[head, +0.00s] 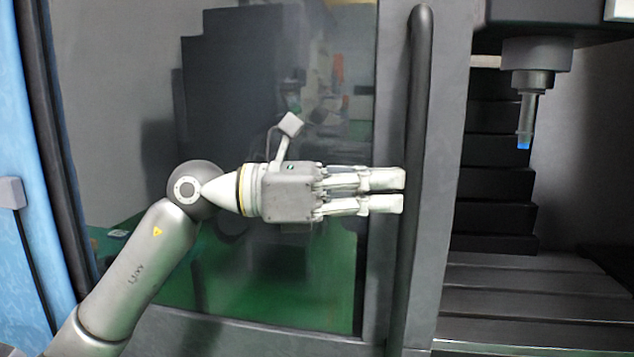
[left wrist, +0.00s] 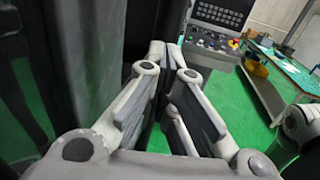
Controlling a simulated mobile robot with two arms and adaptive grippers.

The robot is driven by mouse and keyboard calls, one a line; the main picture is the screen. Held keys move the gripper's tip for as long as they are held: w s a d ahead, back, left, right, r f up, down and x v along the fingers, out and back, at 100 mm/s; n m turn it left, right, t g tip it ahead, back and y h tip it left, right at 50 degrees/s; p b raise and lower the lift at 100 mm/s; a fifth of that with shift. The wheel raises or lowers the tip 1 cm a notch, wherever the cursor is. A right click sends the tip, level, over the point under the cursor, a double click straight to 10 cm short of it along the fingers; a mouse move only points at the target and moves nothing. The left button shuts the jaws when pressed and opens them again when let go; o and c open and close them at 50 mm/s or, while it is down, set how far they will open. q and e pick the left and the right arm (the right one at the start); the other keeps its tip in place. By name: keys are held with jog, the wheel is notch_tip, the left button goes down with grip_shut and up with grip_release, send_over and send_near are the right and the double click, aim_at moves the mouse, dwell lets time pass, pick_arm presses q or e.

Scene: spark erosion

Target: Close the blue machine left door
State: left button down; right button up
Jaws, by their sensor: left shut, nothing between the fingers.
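The machine's left door (head: 445,130) is a dark grey frame with a large glass window (head: 270,80). A long black vertical handle (head: 420,75) runs along its right side. To the right of the door's edge, the machine's inside is exposed, so the door stands open. My left gripper (head: 402,192) is level in front of the door, shut and empty. Its fingertips overlap the handle's left side in the head view; I cannot tell if they touch it. The fingers also show in the left wrist view (left wrist: 166,62). My right gripper is not in view.
The opening shows a spindle with a blue tip (head: 526,125), dark stepped covers (head: 490,215) and a grey slotted bed (head: 540,300). A blue panel (head: 25,150) stands at far left. The left wrist view shows a control panel (left wrist: 215,30) and a workbench (left wrist: 275,75) over green floor.

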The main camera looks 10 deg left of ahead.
pick_arm(q)
jog(key=d, duration=0.8)
jog(key=shift+s+d, duration=0.2)
jog(key=shift+d, duration=0.1)
jog(key=shift+a, duration=0.1)
